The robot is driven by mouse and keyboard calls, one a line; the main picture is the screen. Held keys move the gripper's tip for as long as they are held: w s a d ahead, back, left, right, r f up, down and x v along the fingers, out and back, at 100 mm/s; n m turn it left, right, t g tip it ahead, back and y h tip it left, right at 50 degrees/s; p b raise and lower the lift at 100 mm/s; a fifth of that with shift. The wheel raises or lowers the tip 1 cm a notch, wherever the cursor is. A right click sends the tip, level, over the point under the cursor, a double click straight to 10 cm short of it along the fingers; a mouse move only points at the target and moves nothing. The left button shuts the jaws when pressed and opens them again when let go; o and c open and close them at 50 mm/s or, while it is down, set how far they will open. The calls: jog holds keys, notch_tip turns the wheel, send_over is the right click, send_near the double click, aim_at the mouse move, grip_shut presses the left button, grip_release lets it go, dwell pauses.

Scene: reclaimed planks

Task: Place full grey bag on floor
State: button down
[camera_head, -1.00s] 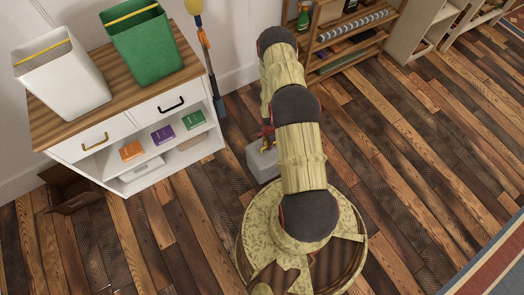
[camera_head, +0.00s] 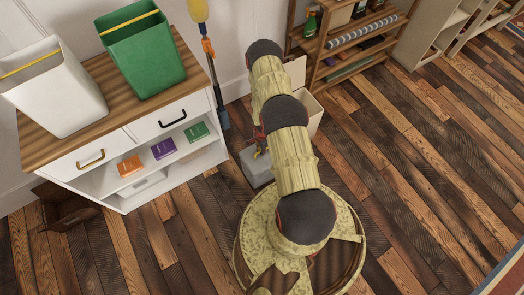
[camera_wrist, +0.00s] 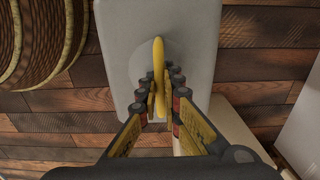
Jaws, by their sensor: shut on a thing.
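The grey bag (camera_head: 256,170) is a pale grey box-like form low beside my arm, left of my round base. My gripper (camera_head: 262,147) is right above it, partly hidden by my arm. In the wrist view the bag's smooth grey face (camera_wrist: 120,50) lies below my gripper (camera_wrist: 161,90). The fingers are shut on its upright yellow handle (camera_wrist: 159,62). Plank floor shows around the bag. I cannot tell whether its underside touches the floor. Its contents are not visible.
A white cabinet (camera_head: 130,135) stands left, carrying a white container (camera_head: 60,95) and a green one (camera_head: 145,55). A dark open box (camera_head: 65,205) lies by it. A pale open box (camera_head: 309,112) is behind my arm. Wooden shelves (camera_head: 330,50) stand behind. Floor (camera_head: 410,170) at right is clear.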

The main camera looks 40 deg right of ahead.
jog(key=shift+w+f, duration=0.3)
jog(key=shift+w+f+b, duration=0.1)
jog(key=shift+f+b, duration=1.05)
jog(key=shift+f, duration=0.55)
jog(key=c, duration=2)
grip_release()
